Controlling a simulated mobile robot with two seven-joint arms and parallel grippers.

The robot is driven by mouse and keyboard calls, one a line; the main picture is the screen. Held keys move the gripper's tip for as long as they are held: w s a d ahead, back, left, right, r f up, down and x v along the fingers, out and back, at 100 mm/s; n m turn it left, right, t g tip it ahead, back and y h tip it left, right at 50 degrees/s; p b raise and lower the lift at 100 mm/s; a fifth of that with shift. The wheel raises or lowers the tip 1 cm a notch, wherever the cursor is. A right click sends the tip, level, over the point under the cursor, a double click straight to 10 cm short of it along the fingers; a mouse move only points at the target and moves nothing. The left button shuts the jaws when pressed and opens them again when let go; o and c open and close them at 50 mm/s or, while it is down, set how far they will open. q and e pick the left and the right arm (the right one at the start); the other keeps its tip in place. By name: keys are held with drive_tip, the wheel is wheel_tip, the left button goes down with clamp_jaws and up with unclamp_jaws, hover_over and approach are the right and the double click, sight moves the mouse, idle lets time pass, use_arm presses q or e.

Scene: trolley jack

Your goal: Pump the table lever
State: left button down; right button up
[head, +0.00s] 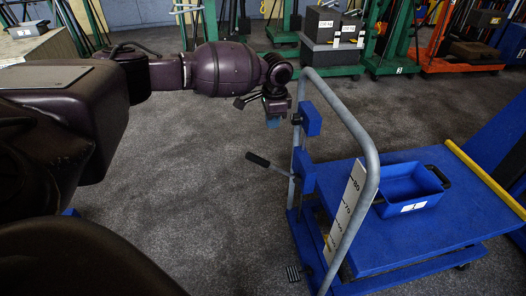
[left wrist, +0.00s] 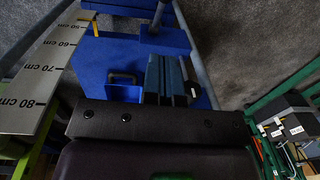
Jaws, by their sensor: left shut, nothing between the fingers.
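The blue lift table (head: 410,237) has a grey tubular push frame (head: 371,160). Its lever (head: 258,160), with a black grip, sticks out to the left from the blue bracket on the frame, tilted slightly up toward its free end. My left gripper (head: 273,121) points down above the lever, just left of the frame's top bar, apart from the lever. Its fingers are shut and empty; they also show in the left wrist view (left wrist: 166,80). I cannot make out the lever clearly in that view. My right gripper is not in view.
A blue bin (head: 411,189) sits on the tabletop. A height scale (head: 346,211) stands beside the frame; it also shows in the left wrist view (left wrist: 42,70). A black pedal (head: 294,273) is low by the base. Green trolleys and an orange one stand behind. Grey floor left of the lever is clear.

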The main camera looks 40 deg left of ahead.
use_arm(q)
drive_tip(key=b, duration=0.3)
hover_over(262, 159)
drive_tip(key=w+d, duration=0.1)
drive_tip(key=d, duration=0.2)
wheel_tip(262, 159, down, 10)
drive_tip(key=f, duration=0.1)
drive_tip(key=shift+s+a+f, duration=0.2)
drive_tip(key=shift+a+f, duration=0.15)
drive_tip(key=shift+a, duration=0.2)
drive_tip(key=shift+s+a+f, duration=0.15)
drive_tip(key=shift+a+f, duration=0.2)
drive_tip(key=shift+a, duration=0.15)
drive_tip(key=shift+s+a+f, duration=0.1)
drive_tip(key=shift+a+f, duration=0.15)
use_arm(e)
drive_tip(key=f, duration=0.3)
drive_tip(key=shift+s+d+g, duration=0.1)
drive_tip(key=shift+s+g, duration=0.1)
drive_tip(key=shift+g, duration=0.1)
use_arm(q)
drive_tip(key=shift+s, duration=0.1)
